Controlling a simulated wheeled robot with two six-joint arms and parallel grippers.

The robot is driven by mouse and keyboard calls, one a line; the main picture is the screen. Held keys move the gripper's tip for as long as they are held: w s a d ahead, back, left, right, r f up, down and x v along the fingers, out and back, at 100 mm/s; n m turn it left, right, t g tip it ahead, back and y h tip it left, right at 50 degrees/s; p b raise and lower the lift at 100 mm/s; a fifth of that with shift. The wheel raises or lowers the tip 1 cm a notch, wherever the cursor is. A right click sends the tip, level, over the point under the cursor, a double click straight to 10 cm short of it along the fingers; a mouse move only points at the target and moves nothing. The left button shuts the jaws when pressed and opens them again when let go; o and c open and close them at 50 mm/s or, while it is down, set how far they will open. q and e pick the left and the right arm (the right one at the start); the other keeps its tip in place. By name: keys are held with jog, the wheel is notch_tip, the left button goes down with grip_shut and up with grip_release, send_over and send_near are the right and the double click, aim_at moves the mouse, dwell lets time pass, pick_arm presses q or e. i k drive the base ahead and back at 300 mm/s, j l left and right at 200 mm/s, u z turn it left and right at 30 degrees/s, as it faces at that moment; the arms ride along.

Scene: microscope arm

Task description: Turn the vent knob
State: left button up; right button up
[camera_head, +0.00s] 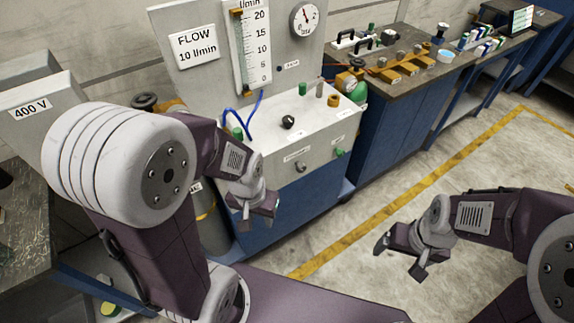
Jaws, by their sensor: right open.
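A white gas panel box stands in the middle with several knobs; its labels are too small to read, so I cannot tell which is the vent knob. A black knob (288,122) sits on its sloped top. A dark grey knob (300,166) and a green knob (340,153) are on its front face. My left gripper (254,210) hangs in front of the box's left part, apart from these knobs; its finger gap is not clear. My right gripper (399,261) is open and empty over the floor, right of the box.
A flow meter board (199,78) with a scale and a round gauge (305,18) rises behind the box. Blue hoses (251,117) run at the box's left. A bench (415,85) with fittings stands right. The floor (470,160) is clear.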

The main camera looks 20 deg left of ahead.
aim_at(340, 152)
jog(key=i+j+u, duration=0.1)
jog(key=i+u, duration=0.15)
jog(key=u, duration=0.2)
jog(key=i+u, duration=0.2)
jog(key=u, duration=0.3)
